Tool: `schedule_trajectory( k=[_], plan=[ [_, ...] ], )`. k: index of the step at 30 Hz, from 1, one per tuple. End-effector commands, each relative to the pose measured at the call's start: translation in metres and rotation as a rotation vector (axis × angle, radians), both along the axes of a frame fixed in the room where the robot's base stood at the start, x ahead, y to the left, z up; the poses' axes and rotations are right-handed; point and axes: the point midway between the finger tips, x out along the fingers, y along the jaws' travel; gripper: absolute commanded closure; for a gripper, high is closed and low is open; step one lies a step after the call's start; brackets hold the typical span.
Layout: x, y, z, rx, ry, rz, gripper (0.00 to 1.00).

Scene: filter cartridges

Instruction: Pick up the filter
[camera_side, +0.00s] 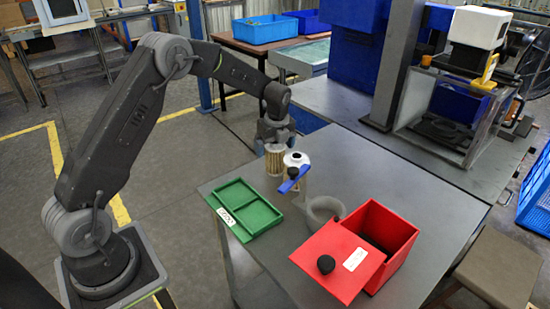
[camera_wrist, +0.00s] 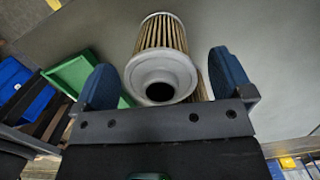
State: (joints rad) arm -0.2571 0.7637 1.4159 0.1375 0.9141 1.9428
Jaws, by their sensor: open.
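A filter (camera_wrist: 161,75) with tan pleats and a pale end cap with a dark round hole shows in the wrist view, between the two blue fingers of my gripper (camera_wrist: 165,80). Gaps show between it and both fingers. A second pleated body (camera_wrist: 203,86) shows partly behind it on the right. In the side view, a tan pleated filter (camera_side: 274,161) stands upright on the table just below my gripper (camera_side: 276,142). Close to its right is a white-topped filter (camera_side: 297,159) with a dark hole, its lower part partly hidden by a blue-handled item. My gripper is open and empty.
The blue-handled item (camera_side: 293,180) is close in front of the filters. The table's right side is clear.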

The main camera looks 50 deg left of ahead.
Motion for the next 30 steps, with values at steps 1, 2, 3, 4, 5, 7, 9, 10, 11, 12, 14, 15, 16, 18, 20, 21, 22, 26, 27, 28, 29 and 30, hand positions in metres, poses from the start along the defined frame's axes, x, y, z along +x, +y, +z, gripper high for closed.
schedule_trajectory(
  k=[1,2,3,4,5,7,9,10,11,12,14,15,16,18,20,21,22,26,27,28,29,30],
  plan=[
    [0.0,0.0007,-0.0046,0.0,0.0,0.0,0.02],
    [0.0001,0.0009,-0.0062,0.0,-0.001,0.0,0.02],
    [0.0,0.0011,-0.0078,0.0,-0.001,0.0,0.02],
    [0.0,0.0011,-0.0084,0.0,-0.001,0.0,0.02],
    [0.0,0.0012,-0.0087,0.0,-0.001,0.0,0.02],
    [0.0001,0.001,-0.0086,0.0,-0.001,0.0,0.02],
    [0.0001,0.001,-0.0085,0.0,-0.001,0.0,0.02],
    [0.0001,0.0009,-0.0085,0.0,-0.001,0.0,0.03],
    [0.0001,0.0009,-0.0084,0.0,-0.001,0.0,0.06],
    [0.0001,0.0009,-0.0084,0.0,-0.001,0.0,0.09],
    [0.0001,0.0009,-0.0083,0.0,-0.001,0.0,0.15],
    [0.0001,0.0008,-0.0082,0.0,-0.001,0.0,0.19],
    [0.0001,0.0008,-0.0082,0.0,-0.001,0.0,0.22],
    [0.0001,0.0008,-0.0081,0.0,-0.001,0.0,0.29],
    [0.0001,0.0008,-0.0081,0.0,-0.002,0.0,0.34],
    [0.0001,0.0008,-0.0081,0.0,-0.001,0.0,0.38],
    [0.0001,0.0008,-0.0081,0.0,-0.002,0.0,0.41],
    [0.0001,0.0008,-0.008,0.0,-0.001,0.0,0.54],
    [0.0001,0.0008,-0.008,0.0,-0.001,0.0,0.57],
    [0.0003,0.0008,-0.0078,0.0,-0.002,0.0,0.57],
    [0.0003,0.0008,-0.0078,0.0,-0.002,0.0,0.57],
    [0.0003,0.0008,-0.0078,0.0,-0.002,0.0,0.57]
  ],
)
